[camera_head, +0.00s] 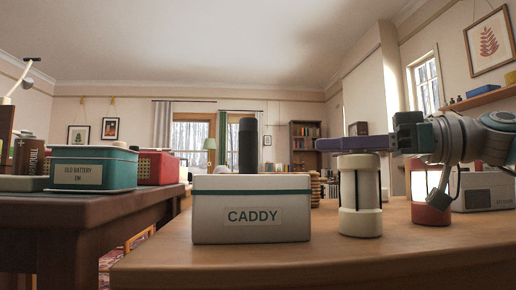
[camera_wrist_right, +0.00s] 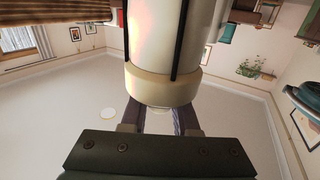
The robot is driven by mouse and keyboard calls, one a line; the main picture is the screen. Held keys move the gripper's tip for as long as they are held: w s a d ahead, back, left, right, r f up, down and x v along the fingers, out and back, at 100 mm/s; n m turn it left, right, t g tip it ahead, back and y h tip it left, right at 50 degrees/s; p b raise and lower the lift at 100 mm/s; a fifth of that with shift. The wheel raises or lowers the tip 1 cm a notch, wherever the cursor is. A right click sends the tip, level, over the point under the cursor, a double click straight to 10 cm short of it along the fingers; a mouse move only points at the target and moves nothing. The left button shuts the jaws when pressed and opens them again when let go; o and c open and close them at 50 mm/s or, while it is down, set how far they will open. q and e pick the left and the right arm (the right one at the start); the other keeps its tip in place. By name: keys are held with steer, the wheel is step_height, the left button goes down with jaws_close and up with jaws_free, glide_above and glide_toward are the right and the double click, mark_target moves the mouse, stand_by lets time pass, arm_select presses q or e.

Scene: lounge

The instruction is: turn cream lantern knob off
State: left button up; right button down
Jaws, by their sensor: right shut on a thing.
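The cream lantern (camera_head: 360,222) stands upright on the wooden table, right of the caddy. Its pale panel shows between dark bars, and I cannot tell clearly if it is lit. My right gripper (camera_head: 350,144) comes in from the right, level, with its purple fingers at the top of the lantern. In the right wrist view the fingers (camera_wrist_right: 165,122) are shut at the cream cap (camera_wrist_right: 160,86), on the knob, which is hidden between them. My left gripper is not in view.
A white caddy (camera_head: 251,231) with a dark cylinder (camera_head: 248,146) stands to the left. A red lantern (camera_head: 430,208) with a bright panel and a grey box (camera_head: 487,192) stand right, near my arm. A green battery box (camera_head: 94,168) sits on another table. The front tabletop is clear.

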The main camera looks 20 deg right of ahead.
stand_by(0.3)
steer(key=c, duration=0.7)
jaws_free()
steer(key=shift+o, duration=0.2)
steer(key=shift+d, duration=0.1)
steer(key=p+v, duration=0.2)
steer(key=v, duration=0.7)
steer(key=shift+s+d, duration=0.25)
steer(key=shift+s, duration=0.1)
